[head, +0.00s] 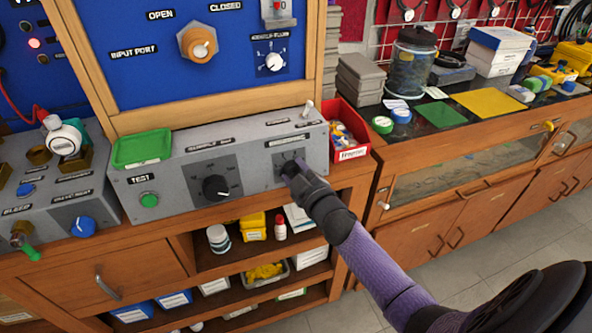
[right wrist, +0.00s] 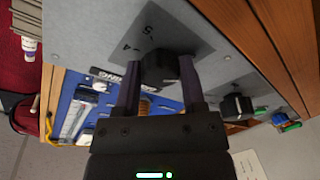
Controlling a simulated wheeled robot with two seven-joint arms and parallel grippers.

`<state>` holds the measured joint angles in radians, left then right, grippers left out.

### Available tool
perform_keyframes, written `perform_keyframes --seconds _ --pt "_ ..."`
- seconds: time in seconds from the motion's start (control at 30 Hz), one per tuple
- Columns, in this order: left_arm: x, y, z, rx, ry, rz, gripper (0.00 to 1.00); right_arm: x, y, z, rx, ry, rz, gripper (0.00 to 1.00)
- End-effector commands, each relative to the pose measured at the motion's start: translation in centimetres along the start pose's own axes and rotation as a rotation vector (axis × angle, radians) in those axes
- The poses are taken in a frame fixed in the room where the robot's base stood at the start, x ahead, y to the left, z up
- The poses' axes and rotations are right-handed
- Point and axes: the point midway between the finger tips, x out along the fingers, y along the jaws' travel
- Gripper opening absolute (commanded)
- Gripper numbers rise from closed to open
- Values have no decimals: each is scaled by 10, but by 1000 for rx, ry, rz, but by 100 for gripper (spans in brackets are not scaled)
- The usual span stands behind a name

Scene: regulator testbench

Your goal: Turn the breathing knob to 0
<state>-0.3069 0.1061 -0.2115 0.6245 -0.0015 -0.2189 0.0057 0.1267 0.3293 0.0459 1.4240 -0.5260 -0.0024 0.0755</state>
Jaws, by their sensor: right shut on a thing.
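The breathing knob (right wrist: 158,64) is a small black knob on a dark square dial plate. The dial plate (right wrist: 192,38) shows the numbers 4 and 5; the rest of its scale and the knob's pointer are hidden or unclear. In the head view the dial plate (head: 281,158) is at the right end of the grey panel, with my gripper covering the knob. My right gripper (head: 290,169) reaches in from the lower right. In the right wrist view its two fingers (right wrist: 158,82) are closed around the knob's sides. My left gripper is not in view.
A larger black knob (head: 215,187) sits left on the same grey panel (head: 255,143), beside a green TEST button (head: 149,200). A green tray (head: 141,149) lies on top. A red bin (head: 347,133) stands just right of the panel. Open shelves are below.

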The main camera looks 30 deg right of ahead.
Motion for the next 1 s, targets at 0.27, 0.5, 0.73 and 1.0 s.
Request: perform_keyframes --seconds 0.27,0.5,0.73,1.0 --pt "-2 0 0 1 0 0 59 0 0 0 -29 -1 -7 0" --pt "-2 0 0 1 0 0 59 0 0 0 -30 -1 -7 0" --pt "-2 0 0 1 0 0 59 0 0 0 -29 -1 -7 86" --pt "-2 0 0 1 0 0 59 0 0 0 -27 0 -6 87"
